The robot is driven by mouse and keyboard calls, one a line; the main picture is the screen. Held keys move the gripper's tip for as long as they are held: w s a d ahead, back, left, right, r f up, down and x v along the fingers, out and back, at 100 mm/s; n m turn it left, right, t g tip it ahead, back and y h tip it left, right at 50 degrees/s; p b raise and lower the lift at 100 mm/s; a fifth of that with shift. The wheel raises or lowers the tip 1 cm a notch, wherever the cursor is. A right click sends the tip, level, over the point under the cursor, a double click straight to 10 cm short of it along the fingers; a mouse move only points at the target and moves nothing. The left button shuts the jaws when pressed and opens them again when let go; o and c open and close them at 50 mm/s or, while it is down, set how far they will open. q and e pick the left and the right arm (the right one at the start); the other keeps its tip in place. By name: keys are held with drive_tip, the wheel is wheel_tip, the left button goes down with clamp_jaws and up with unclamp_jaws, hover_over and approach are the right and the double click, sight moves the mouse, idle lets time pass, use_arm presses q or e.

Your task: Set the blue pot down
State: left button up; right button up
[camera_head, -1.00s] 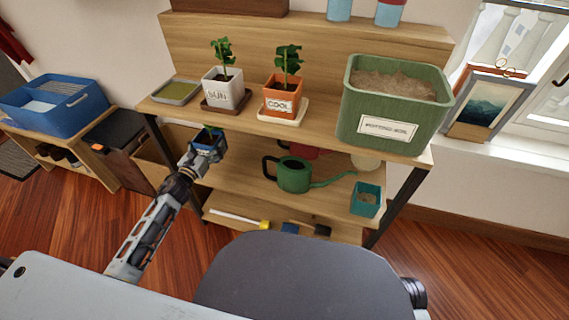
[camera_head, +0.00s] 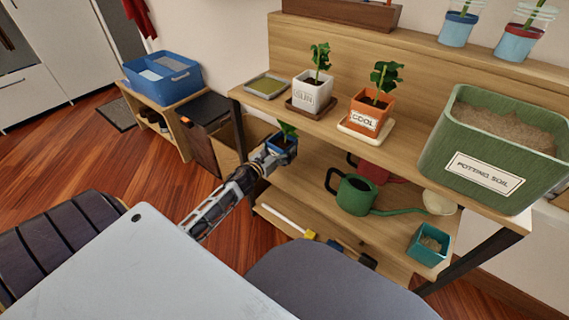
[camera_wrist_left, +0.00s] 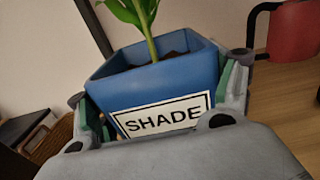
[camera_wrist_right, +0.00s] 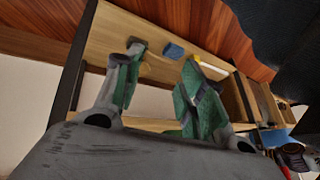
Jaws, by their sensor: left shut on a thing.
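The blue pot (camera_head: 281,146) with a green plant and dark soil is held in my left gripper (camera_head: 268,158), in front of the shelf's left part. In the left wrist view the blue pot (camera_wrist_left: 150,85) stands nearly upright between the two fingers, its SHADE label facing the camera. The fingers press on its sides. Below the pot is hidden in that view. My right gripper (camera_wrist_right: 155,90) shows in the right wrist view with its fingers wide apart and nothing between them. It is not seen in the head view.
A green watering can (camera_head: 356,195) and a teal pot (camera_head: 428,246) stand lower. A blue bin (camera_head: 160,80) sits at left.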

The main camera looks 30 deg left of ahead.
use_arm(q)
drive_tip(key=shift+f+b, duration=0.6)
drive_tip(key=shift+f, duration=0.95)
use_arm(e)
drive_tip(key=f, duration=0.3)
drive_tip(key=shift+a+t+y, duration=0.3)
use_arm(q)
drive_tip(key=shift+f, duration=0.45)
drive_tip(key=shift+f+b, duration=0.6)
drive_tip(key=shift+f, duration=0.55)
drive_tip(key=shift+f+b, duration=0.3)
use_arm(e)
wheel_tip(320, 180, down, 2)
drive_tip(key=shift+a+f+m, duration=0.15)
drive_tip(key=shift+m, duration=0.15)
drive_tip(key=shift+w, duration=0.2)
